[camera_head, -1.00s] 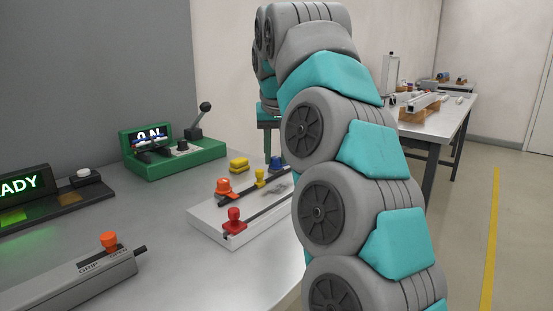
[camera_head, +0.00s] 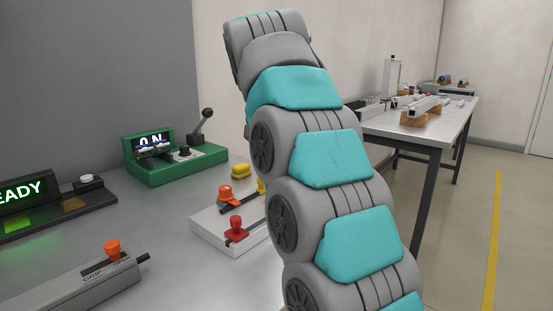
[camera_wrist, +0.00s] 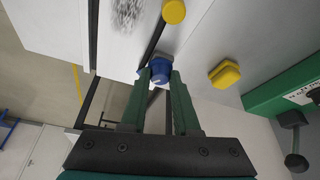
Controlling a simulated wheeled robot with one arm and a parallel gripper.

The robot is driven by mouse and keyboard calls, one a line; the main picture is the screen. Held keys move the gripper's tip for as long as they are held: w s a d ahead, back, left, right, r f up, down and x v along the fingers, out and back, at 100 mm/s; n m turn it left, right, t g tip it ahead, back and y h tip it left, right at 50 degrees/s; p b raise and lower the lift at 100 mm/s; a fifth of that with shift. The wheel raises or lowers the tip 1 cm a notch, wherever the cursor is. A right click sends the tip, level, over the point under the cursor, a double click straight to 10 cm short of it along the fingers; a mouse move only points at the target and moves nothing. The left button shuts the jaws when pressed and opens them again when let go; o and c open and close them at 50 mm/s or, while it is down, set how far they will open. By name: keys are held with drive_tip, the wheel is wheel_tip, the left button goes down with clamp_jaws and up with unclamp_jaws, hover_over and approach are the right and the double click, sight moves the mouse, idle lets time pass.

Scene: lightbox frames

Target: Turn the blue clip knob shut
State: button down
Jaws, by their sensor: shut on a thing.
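The blue clip knob (camera_wrist: 160,67) shows in the wrist view at the edge of the white board (camera_wrist: 125,40). My gripper (camera_wrist: 160,78) has its two green fingers on either side of the knob, shut on it. In the head view my own arm hides both the knob and the gripper. The board also shows there (camera_head: 211,232), partly covered by my arm. I cannot tell from these views how far the knob is turned.
A yellow knob (camera_wrist: 174,11) stands on the board near the blue one. A yellow block (camera_wrist: 224,75) lies beside the board. An orange knob (camera_head: 225,194) and a red knob (camera_head: 236,228) are on the board. A green lever box (camera_head: 178,165) stands behind.

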drive_tip(key=c, duration=0.7)
unclamp_jaws()
drive_tip(key=shift+o, duration=0.2)
drive_tip(key=shift+r, duration=0.1)
